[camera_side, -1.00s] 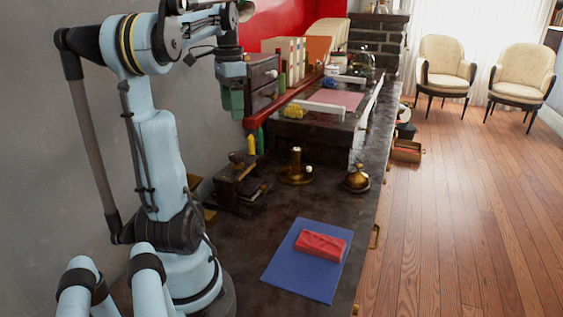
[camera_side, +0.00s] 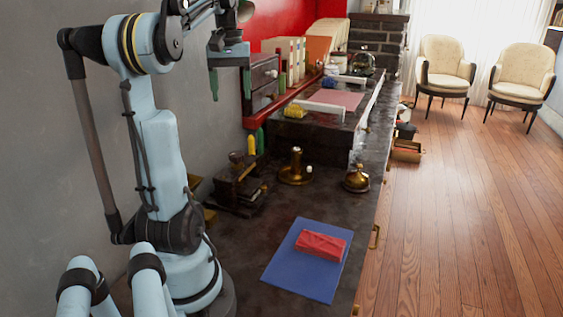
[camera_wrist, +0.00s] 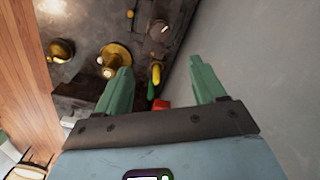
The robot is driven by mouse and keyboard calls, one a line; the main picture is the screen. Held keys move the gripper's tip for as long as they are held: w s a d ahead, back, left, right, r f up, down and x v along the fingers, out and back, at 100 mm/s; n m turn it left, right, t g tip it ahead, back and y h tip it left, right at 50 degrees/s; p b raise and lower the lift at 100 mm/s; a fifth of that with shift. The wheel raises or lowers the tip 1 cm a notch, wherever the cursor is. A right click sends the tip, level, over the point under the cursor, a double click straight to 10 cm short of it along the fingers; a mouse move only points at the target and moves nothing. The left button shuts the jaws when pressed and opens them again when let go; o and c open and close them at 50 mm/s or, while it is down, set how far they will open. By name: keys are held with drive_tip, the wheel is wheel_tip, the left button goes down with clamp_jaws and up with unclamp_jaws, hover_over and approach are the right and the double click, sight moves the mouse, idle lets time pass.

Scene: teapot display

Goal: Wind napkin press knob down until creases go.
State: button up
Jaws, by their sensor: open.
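A small dark stand (camera_side: 236,188), which looks like the napkin press, stands on the counter near the wall, below my gripper. In the wrist view a dark, rounded piece (camera_wrist: 158,30) at the top seems to be its knob. I cannot see a napkin or creases in it. A red folded cloth-like block (camera_side: 320,245) lies on a blue mat (camera_side: 283,276) at the front. My gripper (camera_side: 231,86) is high above the counter, with its two green fingers apart and nothing between them. In the wrist view my gripper (camera_wrist: 158,68) points at the counter and wall.
A brass stand (camera_side: 296,172) with a white knob and a brass bell (camera_side: 356,178) stand right of the press. A yellow-and-green pair of bottles (camera_side: 252,143) is close behind it. A raised dark block with a pink mat (camera_side: 337,98) is farther back. Open counter lies around the blue mat.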

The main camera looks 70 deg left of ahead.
sight(236, 153)
wheel_tip(236, 153, down, 16)
drive_tip(key=shift+f, duration=0.1)
idle(0.7)
drive_tip(key=shift+c, duration=0.4)
